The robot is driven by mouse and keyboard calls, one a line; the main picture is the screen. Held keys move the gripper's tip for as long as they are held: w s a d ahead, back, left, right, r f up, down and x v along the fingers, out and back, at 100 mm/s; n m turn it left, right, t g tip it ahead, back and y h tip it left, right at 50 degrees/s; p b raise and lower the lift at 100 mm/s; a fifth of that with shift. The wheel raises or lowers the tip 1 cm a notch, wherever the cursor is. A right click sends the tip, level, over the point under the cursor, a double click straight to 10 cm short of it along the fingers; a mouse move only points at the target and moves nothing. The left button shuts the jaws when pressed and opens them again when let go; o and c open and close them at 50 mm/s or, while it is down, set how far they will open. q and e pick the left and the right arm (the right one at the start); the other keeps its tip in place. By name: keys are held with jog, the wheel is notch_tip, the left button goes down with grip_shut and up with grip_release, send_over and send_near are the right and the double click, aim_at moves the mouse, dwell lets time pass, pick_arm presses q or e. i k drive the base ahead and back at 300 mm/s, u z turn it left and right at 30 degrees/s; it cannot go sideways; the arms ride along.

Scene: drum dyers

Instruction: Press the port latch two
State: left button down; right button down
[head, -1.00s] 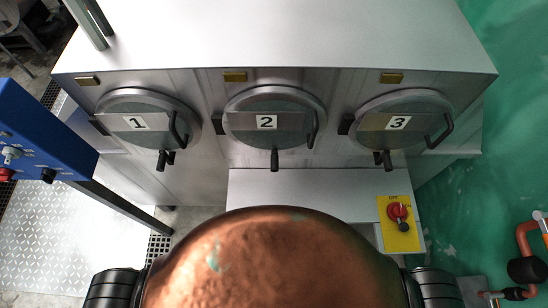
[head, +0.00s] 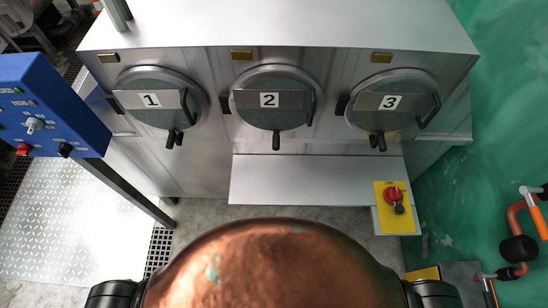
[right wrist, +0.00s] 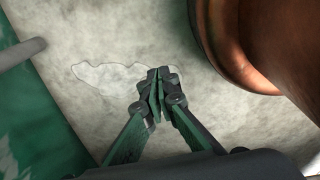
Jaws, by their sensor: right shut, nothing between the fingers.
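Port two (head: 274,112) is a round door with a "2" label, in the middle of three on the grey machine ahead in the head view. Its black latch lever (head: 276,141) hangs straight down at the door's lower edge. A black handle (head: 311,108) is on the door's right side. The door looks closed. My right gripper (right wrist: 158,84) shows in the right wrist view, shut and empty above the stained floor, well away from the port. My left gripper is not in view; the head view shows neither gripper.
Port one (head: 158,112) and port three (head: 394,113) flank port two. A blue control box (head: 50,108) stands at left on a dark post. A yellow plate with a red switch (head: 394,198) is at right. Orange-handled pipework (head: 522,235) is at far right. A grey ledge (head: 316,180) juts out below the ports.

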aim_at(276, 145)
jog(key=k, duration=0.7)
jog(key=u, duration=0.8)
jog(key=i, duration=0.3)
jog(key=u, duration=0.2)
